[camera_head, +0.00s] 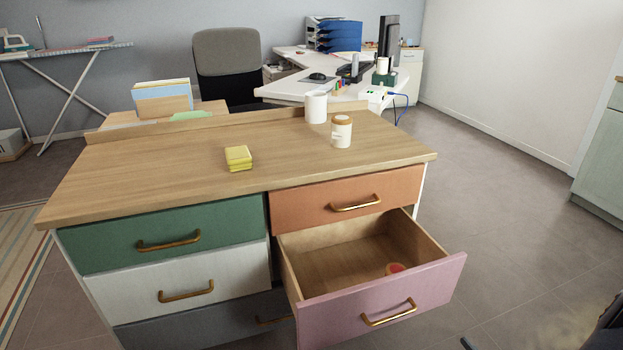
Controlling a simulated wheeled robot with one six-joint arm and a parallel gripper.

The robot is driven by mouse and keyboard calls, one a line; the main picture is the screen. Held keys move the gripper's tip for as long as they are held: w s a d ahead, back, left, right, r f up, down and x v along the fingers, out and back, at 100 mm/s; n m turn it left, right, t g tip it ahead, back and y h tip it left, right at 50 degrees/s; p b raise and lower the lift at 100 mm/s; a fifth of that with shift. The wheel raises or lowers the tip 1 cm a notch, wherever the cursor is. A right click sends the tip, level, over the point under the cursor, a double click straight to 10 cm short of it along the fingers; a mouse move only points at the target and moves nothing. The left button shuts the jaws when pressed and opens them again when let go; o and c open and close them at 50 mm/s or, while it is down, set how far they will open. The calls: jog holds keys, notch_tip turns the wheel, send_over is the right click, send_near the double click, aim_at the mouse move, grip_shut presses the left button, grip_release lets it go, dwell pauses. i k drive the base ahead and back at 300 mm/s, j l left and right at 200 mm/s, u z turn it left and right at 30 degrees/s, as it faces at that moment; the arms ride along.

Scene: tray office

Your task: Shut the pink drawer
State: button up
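The pink drawer (340,315) is pulled well out of the dresser, at the lower right, below the orange drawer (320,205). Its brass handle (388,313) is on the pink front. A small red round item (395,269) lies inside, near the front; the drawer front partly hides it. A dark piece at the bottom right edge may belong to my arm, but I cannot tell. My gripper cannot be made out in this view.
The green (180,240), white (180,285) and grey (210,322) drawers look shut. The wooden top (150,175) bears a yellow stack (238,158), a white mug (316,106) and a lidded jar (341,132). The floor (500,200) to the right is clear.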

aim_at(337, 289)
jog(key=i+l, duration=0.15)
jog(key=l, duration=0.25)
jog(key=i+l+u, duration=0.1)
jog(key=l, duration=0.25)
jog(key=i+l+u, duration=0.15)
jog(key=i+l, duration=0.4)
jog(key=l, duration=0.1)
